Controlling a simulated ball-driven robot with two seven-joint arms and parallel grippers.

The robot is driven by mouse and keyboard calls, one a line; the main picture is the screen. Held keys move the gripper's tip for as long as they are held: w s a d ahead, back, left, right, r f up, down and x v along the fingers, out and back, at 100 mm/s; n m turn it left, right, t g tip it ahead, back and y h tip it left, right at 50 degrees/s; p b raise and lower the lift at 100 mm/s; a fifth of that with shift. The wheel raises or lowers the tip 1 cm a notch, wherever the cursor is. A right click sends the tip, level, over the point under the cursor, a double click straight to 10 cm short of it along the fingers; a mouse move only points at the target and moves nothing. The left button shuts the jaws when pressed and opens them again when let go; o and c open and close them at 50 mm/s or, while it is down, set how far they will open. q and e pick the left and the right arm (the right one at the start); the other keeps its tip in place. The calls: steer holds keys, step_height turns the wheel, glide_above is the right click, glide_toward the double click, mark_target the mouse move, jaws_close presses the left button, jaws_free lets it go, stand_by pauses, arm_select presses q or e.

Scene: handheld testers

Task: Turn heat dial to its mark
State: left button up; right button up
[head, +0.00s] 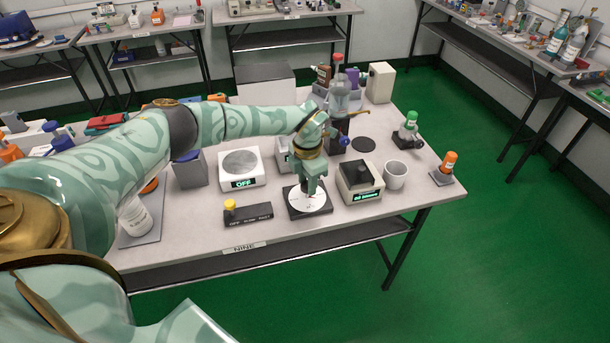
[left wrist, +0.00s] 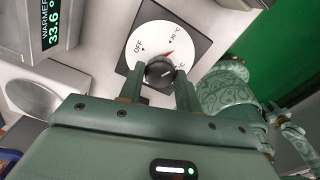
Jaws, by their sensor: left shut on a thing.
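The heat dial (head: 297,206) is a white disc on a black square plate at the bench's front; it also shows in the left wrist view (left wrist: 147,34). Its face reads OFF at left and has °C markings at right. A red mark (left wrist: 168,53) sits on the face just above the dark round knob (left wrist: 158,73). A pale line shows on the knob. My left gripper (head: 311,190) reaches down from above, its two fingers (left wrist: 160,80) shut on the knob's sides. The fingers hide part of the knob and dial. A WARMER display (left wrist: 52,25) reads 33.6 °. My right gripper is not in view.
A yellow-knobbed switch block (head: 247,215) and a white plate device reading OFF (head: 240,165) stand left of the dial. A black-topped box (head: 361,180) and a white cup (head: 396,176) stand close on its right. The bench's front edge is near.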

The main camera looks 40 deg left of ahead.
arm_select(q)
steer(key=n+p, duration=0.1)
steer(key=n, duration=0.1)
steer(key=n+p, duration=0.1)
steer(key=n, duration=0.1)
steer(key=n+p, duration=0.2)
steer(key=shift+r, duration=0.25)
steer(key=n+p, duration=0.3)
steer(key=n, duration=0.3)
steer(key=shift+n, duration=0.4)
steer(key=n+p, duration=0.1)
steer(key=n, duration=0.4)
steer(key=shift+w+p, duration=0.1)
steer(key=shift+p, duration=0.2)
steer(key=n, duration=0.5)
steer(key=shift+f+n+p, duration=0.1)
steer(key=shift+n+p, duration=0.2)
steer(key=shift+n, duration=0.1)
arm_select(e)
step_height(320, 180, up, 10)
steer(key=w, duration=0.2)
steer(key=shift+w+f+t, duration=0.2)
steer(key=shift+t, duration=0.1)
arm_select(q)
steer(key=o, duration=1)
steer(key=shift+f, duration=0.1)
